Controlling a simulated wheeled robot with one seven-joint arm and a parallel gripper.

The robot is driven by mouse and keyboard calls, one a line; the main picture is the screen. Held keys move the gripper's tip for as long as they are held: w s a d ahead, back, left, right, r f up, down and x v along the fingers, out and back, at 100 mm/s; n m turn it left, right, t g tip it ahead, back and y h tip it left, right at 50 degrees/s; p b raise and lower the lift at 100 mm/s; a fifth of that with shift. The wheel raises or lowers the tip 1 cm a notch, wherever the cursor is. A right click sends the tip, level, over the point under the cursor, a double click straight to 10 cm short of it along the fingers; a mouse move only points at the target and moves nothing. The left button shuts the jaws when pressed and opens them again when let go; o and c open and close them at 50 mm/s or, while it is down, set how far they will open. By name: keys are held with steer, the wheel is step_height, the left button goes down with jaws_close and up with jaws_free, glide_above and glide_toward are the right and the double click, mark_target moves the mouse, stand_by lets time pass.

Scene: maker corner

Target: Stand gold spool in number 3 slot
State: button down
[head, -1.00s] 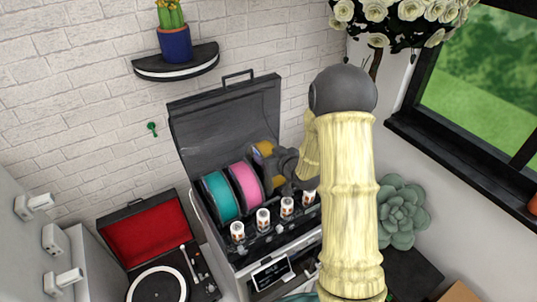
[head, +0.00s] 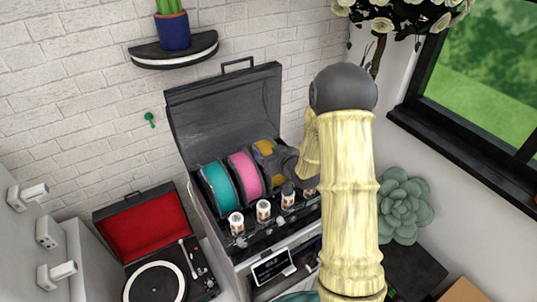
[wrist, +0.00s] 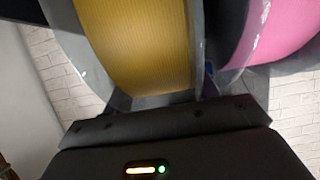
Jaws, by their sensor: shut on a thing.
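The gold spool (head: 264,148) stands upright in the open black-lidded case, to the right of the pink spool. It fills much of the wrist view (wrist: 145,45), its wound face between grey flanges. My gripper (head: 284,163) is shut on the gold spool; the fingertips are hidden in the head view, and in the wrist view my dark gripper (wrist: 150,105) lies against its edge. The spool is in line with the third numbered tag (head: 288,195) from the left. Its lower edge is hidden, so I cannot tell whether it rests on the slot floor.
A teal spool (head: 217,188) and a pink spool (head: 244,176) stand to the left, the pink one close beside the gold. The case's raised lid (head: 225,108) is behind. A record player (head: 155,275) is at lower left. My arm hides the case's right end.

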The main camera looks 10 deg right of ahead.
steer(key=shift+f+b, duration=0.3)
steer(key=shift+b, duration=0.25)
stand_by(0.4)
steer(key=c, duration=0.5)
jaws_free()
steer(key=shift+o, duration=0.7)
steer(key=shift+s+f, duration=0.1)
steer(key=shift+f, duration=0.1)
steer(key=b+v, duration=0.9)
steer(key=v, duration=0.8)
steer(key=shift+r, duration=0.3)
steer(key=shift+s+d, duration=0.1)
